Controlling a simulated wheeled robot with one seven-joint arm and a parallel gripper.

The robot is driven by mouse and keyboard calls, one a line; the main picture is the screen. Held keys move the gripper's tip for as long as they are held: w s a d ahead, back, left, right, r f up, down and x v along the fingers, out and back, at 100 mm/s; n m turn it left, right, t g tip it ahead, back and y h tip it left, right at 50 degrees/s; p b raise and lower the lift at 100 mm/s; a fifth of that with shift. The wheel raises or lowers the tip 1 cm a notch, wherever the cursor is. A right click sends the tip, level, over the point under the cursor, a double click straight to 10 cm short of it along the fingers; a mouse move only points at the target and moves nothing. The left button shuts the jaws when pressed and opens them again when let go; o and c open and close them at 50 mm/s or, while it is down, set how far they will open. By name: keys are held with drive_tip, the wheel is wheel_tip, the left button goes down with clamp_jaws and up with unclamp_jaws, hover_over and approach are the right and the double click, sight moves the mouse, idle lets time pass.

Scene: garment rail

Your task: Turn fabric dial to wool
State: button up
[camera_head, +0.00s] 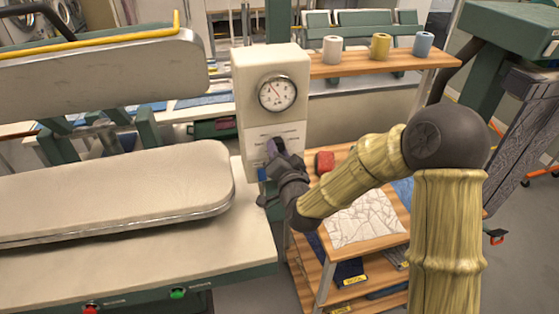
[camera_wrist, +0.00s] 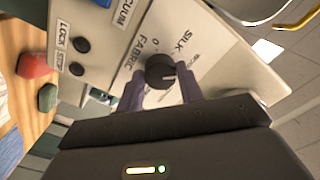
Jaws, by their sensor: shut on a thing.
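The fabric dial (camera_wrist: 160,70) is a small round black knob on the pale control box (camera_head: 270,60). In the wrist view its light pointer mark lies on the right side of the knob. The words FABRIC and SILK are readable beside it; other lettering is blurred or hidden, and I cannot read WOOL. My gripper (camera_wrist: 160,85) is shut on the dial, with one purple-grey finger on each side. In the head view my gripper (camera_head: 275,152) is at the lower front of the box and covers the dial.
A pressure gauge (camera_head: 277,93) sits above the dial. LOCK and STOP buttons (camera_wrist: 79,46) are close to my fingers. The padded press board (camera_head: 110,190) lies left. A wooden shelf cart (camera_head: 390,240) stands right, with a red object (camera_head: 324,161) on it.

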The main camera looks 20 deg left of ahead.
drive_tip(key=shift+m+b, duration=0.55)
drive_tip(key=shift+m, duration=0.35)
drive_tip(key=o, duration=1)
drive_tip(key=shift+w, duration=0.15)
drive_tip(key=shift+a+b+v, duration=0.2)
drive_tip(key=shift+b+v, duration=7.15)
drive_tip(key=shift+v, duration=1.5)
